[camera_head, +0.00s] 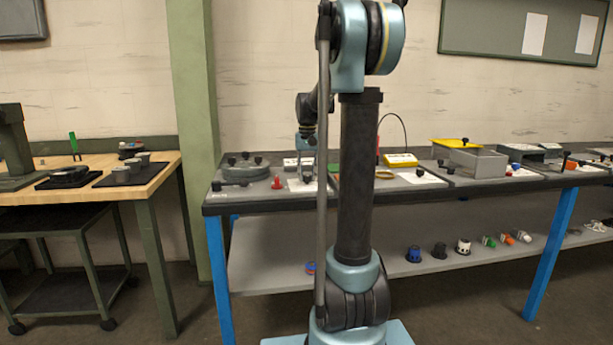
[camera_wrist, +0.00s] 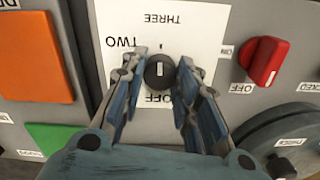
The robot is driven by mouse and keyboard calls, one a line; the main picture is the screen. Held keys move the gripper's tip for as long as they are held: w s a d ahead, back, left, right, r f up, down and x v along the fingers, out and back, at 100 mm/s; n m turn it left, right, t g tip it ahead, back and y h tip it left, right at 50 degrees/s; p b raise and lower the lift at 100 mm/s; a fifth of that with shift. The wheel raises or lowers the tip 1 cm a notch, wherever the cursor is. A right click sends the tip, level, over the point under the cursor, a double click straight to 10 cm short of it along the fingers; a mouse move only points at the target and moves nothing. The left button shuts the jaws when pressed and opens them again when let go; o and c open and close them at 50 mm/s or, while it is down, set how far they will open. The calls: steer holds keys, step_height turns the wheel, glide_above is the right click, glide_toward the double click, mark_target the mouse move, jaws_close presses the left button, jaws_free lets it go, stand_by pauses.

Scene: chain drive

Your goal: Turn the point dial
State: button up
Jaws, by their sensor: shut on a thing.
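The point dial (camera_wrist: 158,71) is a small black round knob with a white mark on its top. It sits on a white plate (camera_wrist: 205,22) printed with THREE, TWO and OFF, which read upside down in the wrist view. My gripper (camera_wrist: 161,66) is shut on the dial, one finger on each side. The fingers hide part of the plate, including any label at the right of the dial. In the head view my gripper (camera_head: 306,160) is low over the left part of the bench, and the dial is too small there to read.
A red switch knob (camera_wrist: 263,60) marked ON and OFF stands right of the dial. A grey round part (camera_wrist: 290,135) lies at lower right. Orange (camera_wrist: 38,50) and green (camera_wrist: 70,138) panels are at left. The bench (camera_head: 225,207) holds boxes and knobs farther right.

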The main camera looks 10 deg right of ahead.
mark_target(307, 175)
steer(key=shift+w+m, duration=0.1)
steer(key=shift+m, duration=0.4)
steer(key=o, duration=1.1)
steer(key=shift+c, duration=0.2)
step_height(307, 175, up, 12)
